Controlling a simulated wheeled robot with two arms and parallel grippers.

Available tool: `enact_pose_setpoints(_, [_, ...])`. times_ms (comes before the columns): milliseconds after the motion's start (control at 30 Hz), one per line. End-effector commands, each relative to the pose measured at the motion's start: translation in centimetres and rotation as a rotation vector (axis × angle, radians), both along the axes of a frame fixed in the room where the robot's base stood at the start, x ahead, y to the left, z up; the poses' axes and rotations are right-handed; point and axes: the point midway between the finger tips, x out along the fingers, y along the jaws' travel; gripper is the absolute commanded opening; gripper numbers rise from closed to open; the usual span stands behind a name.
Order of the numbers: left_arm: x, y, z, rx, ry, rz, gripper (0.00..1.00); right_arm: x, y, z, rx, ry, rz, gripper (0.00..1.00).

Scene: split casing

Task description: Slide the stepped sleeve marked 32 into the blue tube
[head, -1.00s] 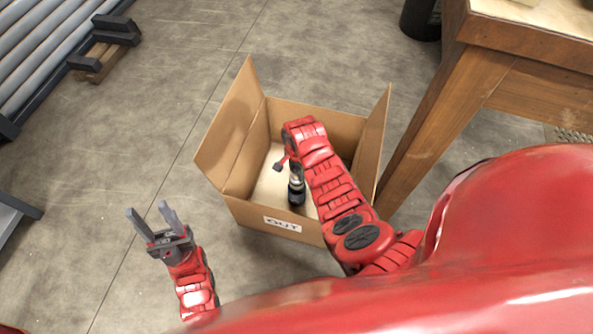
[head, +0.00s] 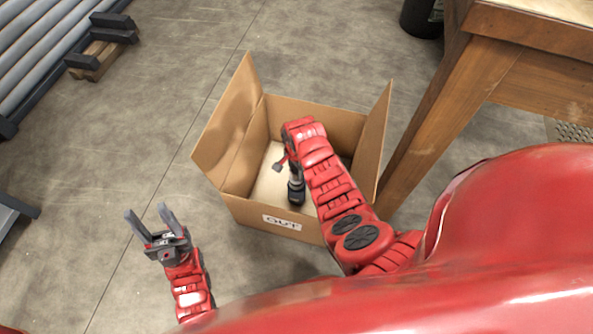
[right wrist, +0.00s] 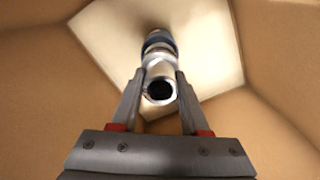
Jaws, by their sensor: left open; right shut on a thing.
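In the right wrist view, my right gripper (right wrist: 160,76) is shut on a shiny metal sleeve (right wrist: 160,64), its hollow end facing the camera. No mark 32 is readable on it. A dark blue band (right wrist: 157,42) shows just beyond the sleeve, in line with it. I cannot tell whether this is the blue tube or how far the sleeve is inside anything. My left gripper (head: 152,226) is open and empty, outside the box at the lower left.
The open cardboard box (head: 240,212), marked OUT, stands on the concrete floor with flaps raised. Its walls surround my right gripper. A wooden table (head: 510,85) stands close on the right. A roller rack (head: 45,55) is at the upper left.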

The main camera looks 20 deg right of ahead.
Motion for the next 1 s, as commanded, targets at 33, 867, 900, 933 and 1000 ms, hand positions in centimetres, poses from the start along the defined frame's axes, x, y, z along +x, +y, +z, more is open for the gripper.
enact_pose_setpoints(33, [0.00,0.00,0.35,0.000,0.000,0.000,0.50,0.11,0.01,0.32,0.001,-0.002,-0.001,0.00])
enact_pose_setpoints(867, [0.00,0.00,1.17,0.000,0.000,0.000,0.50,0.11,-0.01,-0.17,-0.001,-0.003,0.001,0.00])
enact_pose_setpoints(900, [0.00,0.00,1.17,0.000,0.000,0.000,0.50,0.11,-0.01,-0.18,-0.001,-0.003,0.001,0.00])
enact_pose_setpoints(933, [0.00,0.00,1.17,0.000,0.000,0.000,0.50,0.11,-0.01,-0.18,-0.001,-0.003,0.001,0.00])
enact_pose_setpoints(1000, [-0.01,0.00,1.15,0.000,0.000,0.000,0.50,0.11,0.00,-0.19,0.000,-0.002,0.001,0.00])
